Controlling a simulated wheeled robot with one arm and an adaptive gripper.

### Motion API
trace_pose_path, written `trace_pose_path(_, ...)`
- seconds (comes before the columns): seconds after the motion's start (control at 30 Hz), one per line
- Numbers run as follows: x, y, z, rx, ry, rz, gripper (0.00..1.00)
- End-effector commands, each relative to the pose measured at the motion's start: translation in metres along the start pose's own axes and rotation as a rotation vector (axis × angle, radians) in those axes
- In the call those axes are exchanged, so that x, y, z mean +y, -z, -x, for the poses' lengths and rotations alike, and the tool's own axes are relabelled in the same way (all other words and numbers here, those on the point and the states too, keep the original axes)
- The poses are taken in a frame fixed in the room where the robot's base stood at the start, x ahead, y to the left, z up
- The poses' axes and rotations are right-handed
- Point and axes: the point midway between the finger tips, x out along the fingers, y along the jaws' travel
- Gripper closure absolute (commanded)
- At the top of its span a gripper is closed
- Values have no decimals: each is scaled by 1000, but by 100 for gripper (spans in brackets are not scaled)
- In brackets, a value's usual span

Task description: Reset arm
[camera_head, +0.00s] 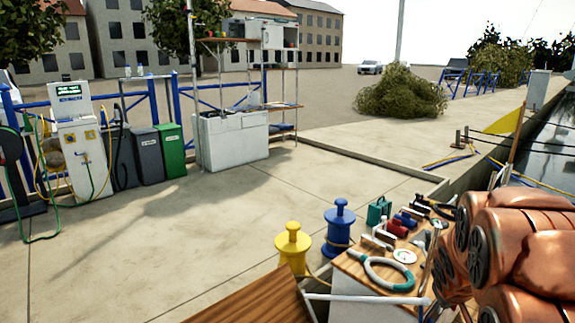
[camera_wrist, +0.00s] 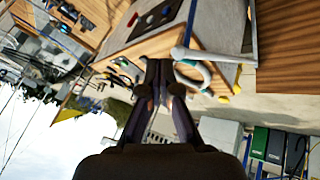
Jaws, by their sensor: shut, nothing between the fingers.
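My arm, with copper-coloured links, fills the lower right of the head view; my gripper cannot be made out there. In the wrist view my gripper (camera_wrist: 158,75) points up the picture with its dark fingers together and nothing between them. Beyond the fingertips lies the wooden workbench (camera_head: 350,270) with its tools. A white and green ring (camera_head: 387,274) lies on the bench top. It also shows in the wrist view (camera_wrist: 203,73), just right of the fingertips. I cannot tell how far the fingers are from the bench.
A yellow bollard (camera_head: 292,245) and a blue bollard (camera_head: 339,228) stand left of the bench. A white pole (camera_head: 365,299) crosses its front. Bins (camera_head: 170,150) and a white cabinet (camera_head: 235,140) stand farther back. The paved quay between is clear. Water lies at the right.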

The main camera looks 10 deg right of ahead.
Motion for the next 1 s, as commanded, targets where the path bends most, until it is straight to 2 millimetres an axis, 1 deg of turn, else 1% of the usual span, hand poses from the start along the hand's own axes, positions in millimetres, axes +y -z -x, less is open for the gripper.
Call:
trace_pose_path(0.03, -6, 4, 33, -23, 16, -6, 100)
trace_pose_path(0.17, -31, -14, 89, -116, 67, -27, 100)
trace_pose_path(0.2, -39, -20, 106, -146, 86, -31, 100)
trace_pose_path(0.27, -51, -30, 132, -190, 114, -36, 100)
trace_pose_path(0.3, -59, -37, 150, -217, 133, -37, 100)
trace_pose_path(0.37, -71, -49, 177, -263, 164, -36, 100)
trace_pose_path(0.4, -79, -56, 195, -290, 186, -35, 100)
trace_pose_path(0.47, -91, -69, 223, -333, 220, -29, 100)
trace_pose_path(0.5, -98, -79, 241, -367, 243, -22, 100)
trace_pose_path(0.57, -108, -93, 269, -412, 278, -10, 100)
trace_pose_path(0.6, -115, -103, 286, -440, 301, -1, 100)
trace_pose_path(0.7, -127, -126, 323, -507, 350, 24, 100)
trace_pose_path(0.8, -134, -144, 349, -557, 385, 46, 100)
trace_pose_path(0.83, -136, -148, 354, -570, 393, 52, 100)
trace_pose_path(0.9, -139, -156, 364, -590, 406, 61, 100)
trace_pose_path(1.0, -141, -160, 369, -601, 414, 67, 100)
